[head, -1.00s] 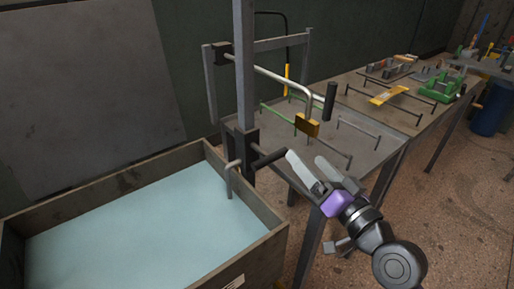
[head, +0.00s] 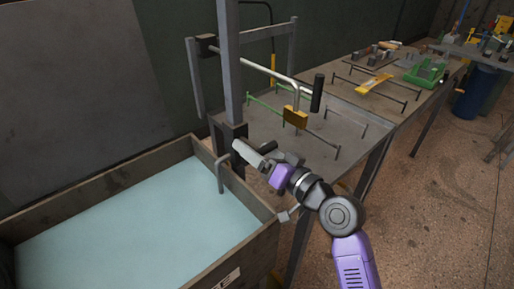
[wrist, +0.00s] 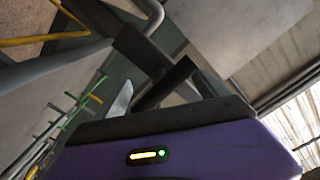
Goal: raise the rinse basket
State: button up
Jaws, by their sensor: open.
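The rinse basket itself does not show; the pale blue liquid in the wooden tank (head: 115,225) hides whatever is below its surface. A dark slide block (head: 233,137) sits low on the upright grey post (head: 230,65), and a bent grey rod (head: 220,176) runs from it down into the tank. In the wrist view a black handle (wrist: 168,84) sticks out from the block (wrist: 140,47). My gripper (head: 268,152) is open at this handle, with a pale finger beside it. In the head view the fingers mostly cover the handle, and I cannot tell if they touch it.
A grey rack table (head: 350,140) stands right behind the post, with a swing arm (head: 262,75) carrying a yellow block (head: 295,117) above it. A bench (head: 410,95) with a green fixture (head: 427,72) lies beyond. The floor at right is clear.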

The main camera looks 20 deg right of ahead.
jog(key=shift+c, duration=0.4)
grip_shut()
notch_tip(320, 180, up, 17)
jog(key=p, duration=1.1)
jog(key=shift+d, duration=0.1)
jog(key=shift+o, duration=0.4)
grip_release()
jog(key=shift+r, duration=0.1)
jog(key=b+v, duration=0.1)
jog(key=v, duration=0.6)
jog(key=shift+s+f+b, duration=0.25)
jog(key=shift+s+b, duration=0.05)
